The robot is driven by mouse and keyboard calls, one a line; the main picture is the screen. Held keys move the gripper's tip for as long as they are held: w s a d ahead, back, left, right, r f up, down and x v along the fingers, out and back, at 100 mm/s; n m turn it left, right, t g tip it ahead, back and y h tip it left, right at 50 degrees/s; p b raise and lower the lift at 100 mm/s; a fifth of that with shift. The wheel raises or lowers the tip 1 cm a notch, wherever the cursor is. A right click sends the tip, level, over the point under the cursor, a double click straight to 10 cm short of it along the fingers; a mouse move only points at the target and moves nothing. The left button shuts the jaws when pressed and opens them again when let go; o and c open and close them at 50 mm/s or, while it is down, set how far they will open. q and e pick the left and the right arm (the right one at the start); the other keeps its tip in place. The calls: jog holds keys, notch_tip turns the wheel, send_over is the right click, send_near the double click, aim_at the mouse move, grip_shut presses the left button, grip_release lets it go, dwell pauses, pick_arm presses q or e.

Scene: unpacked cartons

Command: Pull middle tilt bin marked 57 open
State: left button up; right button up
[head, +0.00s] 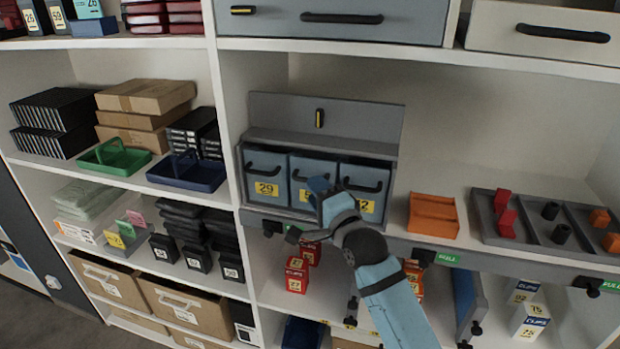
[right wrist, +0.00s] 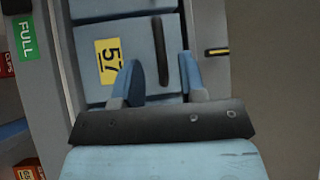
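A grey tilt-bin unit stands on the shelf with several blue bins side by side. The middle bin (head: 312,168) carries a yellow label, partly covered by my right gripper (head: 318,188) in the head view. In the right wrist view, turned sideways, the bin (right wrist: 135,35) shows its yellow 57 label (right wrist: 108,61) and dark bar handle (right wrist: 160,50). My right gripper (right wrist: 158,84) is open, with one blue finger on each side of the handle's line. I cannot tell whether the fingers touch the bin. The bin looks shut. My left gripper is not in view.
The bin marked 29 (head: 266,175) is on the left; another bin (head: 363,178) is on the right, partly behind my arm. An orange holder (head: 433,214) and a grey divided tray (head: 550,232) stand to the right. Red boxes (head: 298,275) sit on the shelf below.

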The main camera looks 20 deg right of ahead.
jog(key=x, duration=0.3)
jog(key=shift+w, duration=0.25)
grip_shut()
jog(key=shift+s+a, duration=0.1)
